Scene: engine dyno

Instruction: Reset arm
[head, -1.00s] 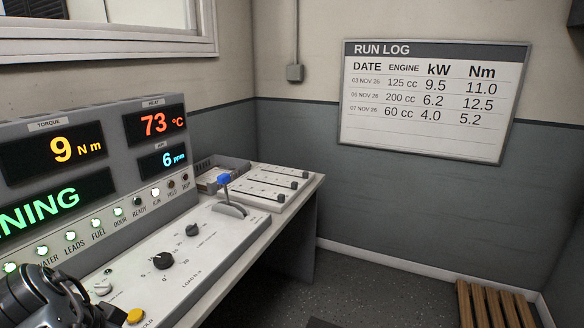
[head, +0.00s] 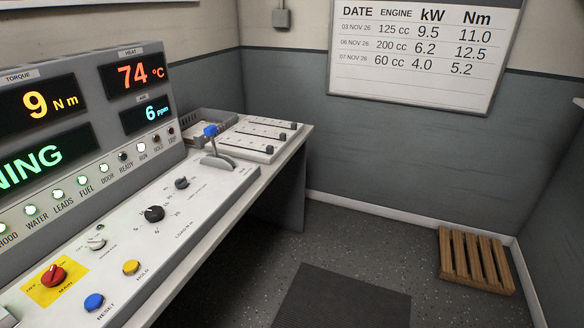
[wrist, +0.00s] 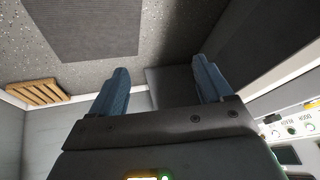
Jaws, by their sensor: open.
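My gripper (wrist: 160,95) shows in the wrist view with its two blue fingers spread apart and nothing between them. It points over the floor beside the console and is out of the head view. The control console (head: 200,225) runs along the left of the head view. On it are a red knob on a yellow plate (head: 54,275), a blue RESET button (head: 94,302), a yellow HOLD button (head: 131,267), a black dial (head: 154,213) and a blue-tipped lever (head: 210,131).
The display panel (head: 95,130) reads 9 Nm, 74 °C and 6 ppm, with a row of lit lamps below. A wooden pallet (head: 475,260) lies by the right wall. A dark mat (head: 345,298) lies on open floor. A run log board (head: 420,55) hangs on the wall.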

